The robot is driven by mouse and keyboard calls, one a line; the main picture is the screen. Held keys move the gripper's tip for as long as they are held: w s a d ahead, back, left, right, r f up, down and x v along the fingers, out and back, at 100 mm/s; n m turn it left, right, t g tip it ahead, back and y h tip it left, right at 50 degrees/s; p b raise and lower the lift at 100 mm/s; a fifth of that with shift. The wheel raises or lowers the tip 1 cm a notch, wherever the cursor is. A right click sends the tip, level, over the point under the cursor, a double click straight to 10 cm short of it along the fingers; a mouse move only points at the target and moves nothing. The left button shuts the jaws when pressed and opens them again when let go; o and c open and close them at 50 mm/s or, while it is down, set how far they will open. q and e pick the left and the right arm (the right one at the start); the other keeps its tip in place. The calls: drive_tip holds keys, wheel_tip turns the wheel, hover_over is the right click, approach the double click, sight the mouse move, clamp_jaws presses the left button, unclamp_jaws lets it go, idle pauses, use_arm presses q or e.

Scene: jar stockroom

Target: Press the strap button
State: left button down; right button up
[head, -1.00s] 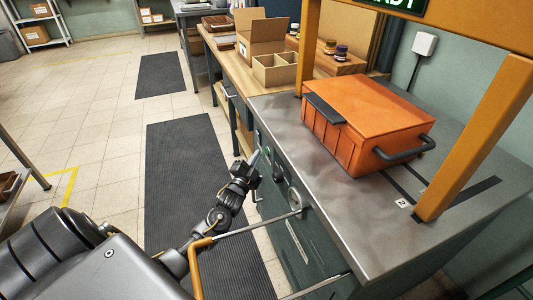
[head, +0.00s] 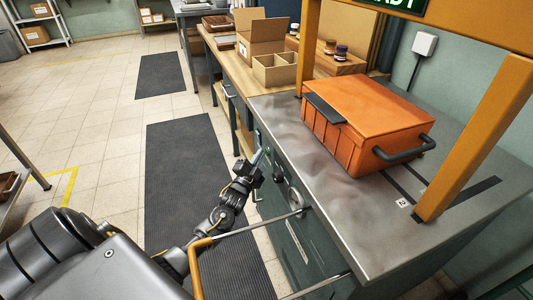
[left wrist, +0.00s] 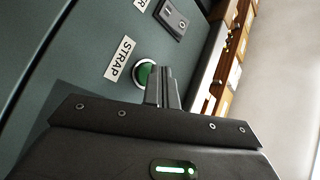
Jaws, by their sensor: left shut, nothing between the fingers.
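The strap button is a round green button (left wrist: 142,73) in a silver ring on the dark green front panel, beside a white STRAP label (left wrist: 119,58) in the left wrist view. My left gripper (head: 257,158) is shut and empty, close to the machine's front panel in the head view. In the left wrist view its closed fingertips (left wrist: 163,78) overlap the right part of the button. I cannot tell whether they touch it. My right gripper is not in view.
An orange case (head: 368,122) with dark handles sits on the grey machine top (head: 310,170) under an orange frame (head: 466,140). Another control (left wrist: 172,18) is on the panel past the button. Dark mats (head: 185,180) lie on the open floor at left.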

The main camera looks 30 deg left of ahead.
use_arm(q)
drive_tip(key=shift+w+d, duration=0.25)
drive_tip(key=shift+w, duration=0.1)
idle(0.7)
drive_tip(key=shift+s+a, duration=0.1)
drive_tip(key=shift+s, duration=0.05)
drive_tip(key=shift+s+a+p, duration=0.4)
drive_tip(key=shift+s, duration=0.15)
